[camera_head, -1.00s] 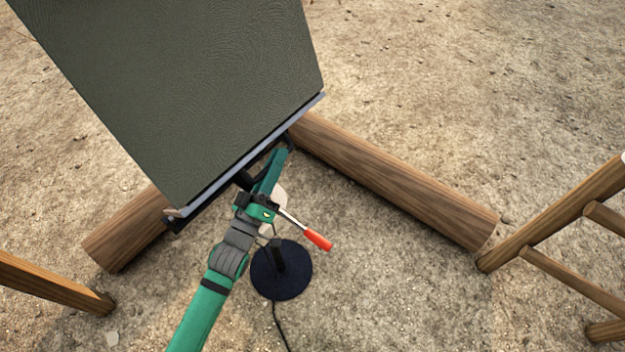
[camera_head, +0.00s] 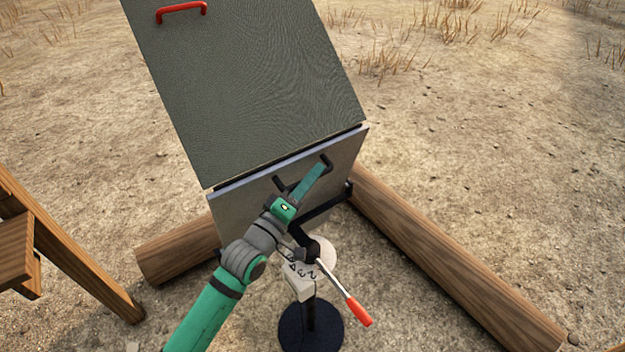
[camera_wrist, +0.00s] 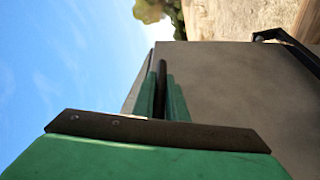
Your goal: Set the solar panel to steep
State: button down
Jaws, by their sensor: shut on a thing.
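The solar panel (camera_head: 255,85) is a dark grey-green slab, tilted, with a red handle (camera_head: 182,10) near its top. A paler grey face (camera_head: 340,160) shows below its lower edge. My gripper (camera_head: 312,178) is at this grey face, shut on a dark handle (camera_head: 327,160). The wrist view shows the dark bar (camera_wrist: 162,75) between the green fingers. Beneath is a black stand (camera_head: 318,210) with a pale numbered plate (camera_head: 300,278) and a red-tipped lever (camera_head: 358,312). The numbers are partly hidden by my arm, and the current setting cannot be told.
A round dark base (camera_head: 335,330) stands under the panel. Wooden logs lie at right (camera_head: 450,260) and left (camera_head: 175,252). A wooden frame (camera_head: 70,250) stands at far left. Sandy ground at upper right is clear.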

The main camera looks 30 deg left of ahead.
jog(key=shift+a+r, duration=0.25)
jog(key=shift+a, duration=0.05)
jog(key=c, duration=1.9)
grip_release()
jog(key=shift+o, duration=0.7)
jog(key=shift+f, duration=0.1)
jog(key=shift+d, duration=0.1)
jog(key=s+f, duration=0.2)
jog(key=s, duration=0.8)
jog(key=shift+s, duration=0.4)
